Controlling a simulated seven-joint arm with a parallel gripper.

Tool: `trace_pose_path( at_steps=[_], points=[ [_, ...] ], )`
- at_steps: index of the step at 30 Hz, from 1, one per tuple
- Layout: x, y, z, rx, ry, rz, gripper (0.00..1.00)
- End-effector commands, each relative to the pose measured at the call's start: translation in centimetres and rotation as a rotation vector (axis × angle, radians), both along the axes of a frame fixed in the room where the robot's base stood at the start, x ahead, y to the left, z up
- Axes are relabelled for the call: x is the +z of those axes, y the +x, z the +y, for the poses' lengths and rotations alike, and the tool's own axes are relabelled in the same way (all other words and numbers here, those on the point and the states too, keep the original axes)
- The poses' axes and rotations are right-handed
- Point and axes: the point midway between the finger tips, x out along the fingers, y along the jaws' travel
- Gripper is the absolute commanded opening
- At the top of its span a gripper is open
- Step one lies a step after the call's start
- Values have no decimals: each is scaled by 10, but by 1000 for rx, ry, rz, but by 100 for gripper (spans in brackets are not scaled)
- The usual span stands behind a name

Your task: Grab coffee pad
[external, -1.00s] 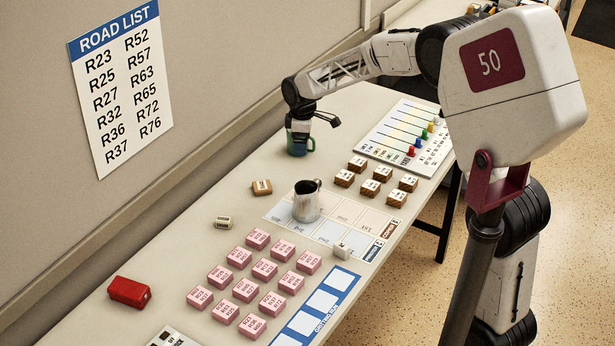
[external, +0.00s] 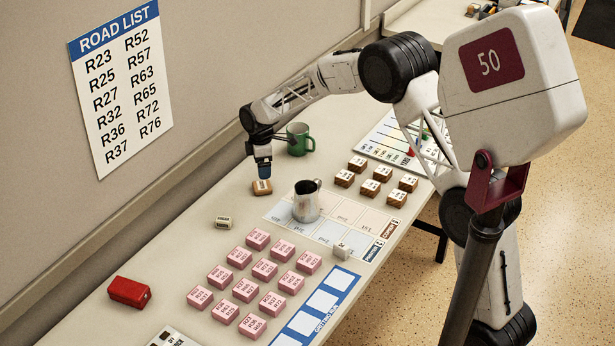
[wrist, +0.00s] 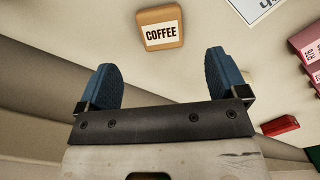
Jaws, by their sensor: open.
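The coffee pad (wrist: 161,29) is a small wooden block with a white label reading COFFEE. In the wrist view it lies at the top, beyond and between my two blue fingertips. In the external view the coffee pad (external: 262,188) lies on the table near the wall. My gripper (external: 263,168) is just above it there, pointing down. My gripper (wrist: 164,75) is open, with nothing between its fingers.
A green mug (external: 298,139) stands behind my gripper. A metal jug (external: 306,203) stands to the right on a printed board. A small pale block (external: 223,223), pink blocks (external: 246,290) and a red block (external: 129,292) lie nearer. Several wooden blocks (external: 370,188) sit further right.

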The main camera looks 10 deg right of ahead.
Motion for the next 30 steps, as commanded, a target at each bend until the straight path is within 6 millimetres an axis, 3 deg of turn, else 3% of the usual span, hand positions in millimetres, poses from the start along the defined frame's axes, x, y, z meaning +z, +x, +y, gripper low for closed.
trace_pose_path(
  at_steps=[12,24,30],
  points=[
    [-23,0,0,-1,0,0,92],
    [-27,0,-1,-1,0,0,92],
    [-40,-1,-1,-1,-1,2,92]
  ],
)
